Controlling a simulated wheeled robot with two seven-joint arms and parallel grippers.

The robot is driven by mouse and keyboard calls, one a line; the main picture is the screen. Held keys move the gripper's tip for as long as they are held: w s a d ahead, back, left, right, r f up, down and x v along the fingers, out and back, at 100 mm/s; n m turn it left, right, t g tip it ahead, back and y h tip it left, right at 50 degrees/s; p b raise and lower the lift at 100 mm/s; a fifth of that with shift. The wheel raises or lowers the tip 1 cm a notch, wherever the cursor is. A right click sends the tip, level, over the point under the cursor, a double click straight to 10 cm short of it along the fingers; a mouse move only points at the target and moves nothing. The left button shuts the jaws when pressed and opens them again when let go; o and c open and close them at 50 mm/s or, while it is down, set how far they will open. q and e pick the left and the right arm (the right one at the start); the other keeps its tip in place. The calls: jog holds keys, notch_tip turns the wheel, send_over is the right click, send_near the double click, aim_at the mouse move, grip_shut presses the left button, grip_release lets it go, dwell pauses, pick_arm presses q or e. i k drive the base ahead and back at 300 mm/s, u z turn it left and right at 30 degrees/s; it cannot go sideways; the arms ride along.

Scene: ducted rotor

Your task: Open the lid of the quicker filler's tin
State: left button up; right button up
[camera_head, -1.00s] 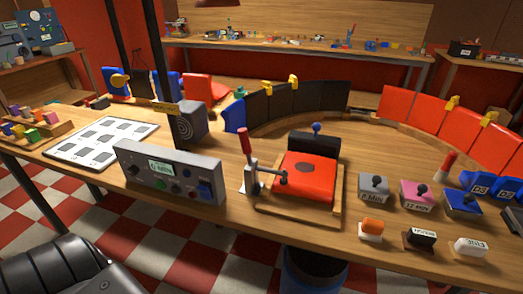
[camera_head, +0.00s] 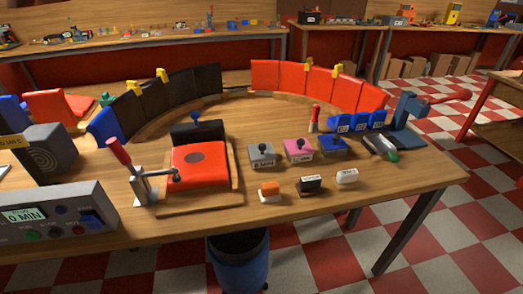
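A grey tin (camera_head: 262,156) with a dark knob on its lid stands on the wooden workbench (camera_head: 400,188), right of the red clamped block (camera_head: 201,172). A pink tin (camera_head: 299,151) with a dark knob stands just right of it. A blue tin (camera_head: 335,147) with a dark knob stands further right. The grey and pink tins have small front labels, too small to read surely now; the pink one seemed to say 12 MIN earlier. All lids look shut. Neither of my grippers is in view.
Orange-topped (camera_head: 268,192), black (camera_head: 309,185) and white (camera_head: 346,177) small blocks sit before the tins. A red-handled toggle clamp (camera_head: 137,176) and a grey control box (camera_head: 52,219) are left. A blue press-like tool (camera_head: 408,125) is right. The bench's front right is clear.

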aim_at(257, 152)
jog(key=z, duration=2.8)
jog(key=i, duration=2.25)
jog(key=u, duration=3.3)
